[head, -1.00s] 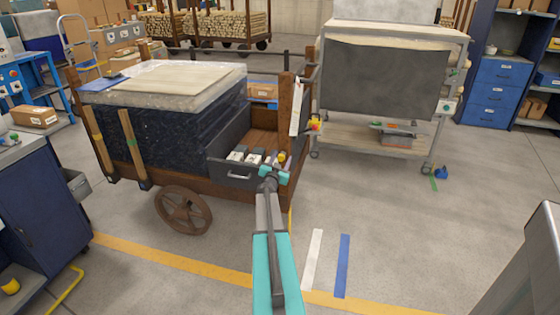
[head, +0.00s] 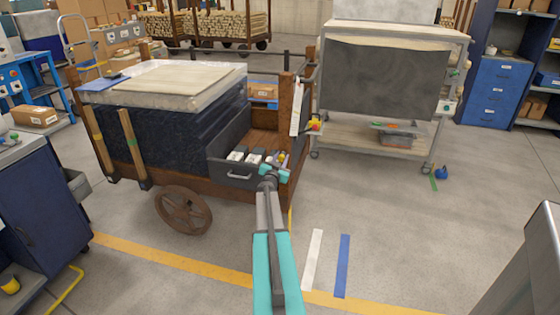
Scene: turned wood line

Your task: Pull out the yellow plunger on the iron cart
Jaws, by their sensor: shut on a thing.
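The brown cart (head: 190,192) with spoked wheels stands left of centre. A dark grey drawer-like box (head: 215,168) with a pale handle sits on it. A small yellow piece, seemingly the plunger (head: 282,158), shows at the right end of this box. My gripper (head: 276,167) is right at it, its teal jaws shut on this piece as far as I can tell. The jaws are small and hide part of it, so how far the piece stands out is unclear.
Labelled dark blocks (head: 253,157) lie in the box left of my gripper. A brown corner post (head: 284,112) rises behind. A grey metal rack (head: 385,148) stands at right, with a yellow-and-red fitting (head: 314,124) near its left post.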

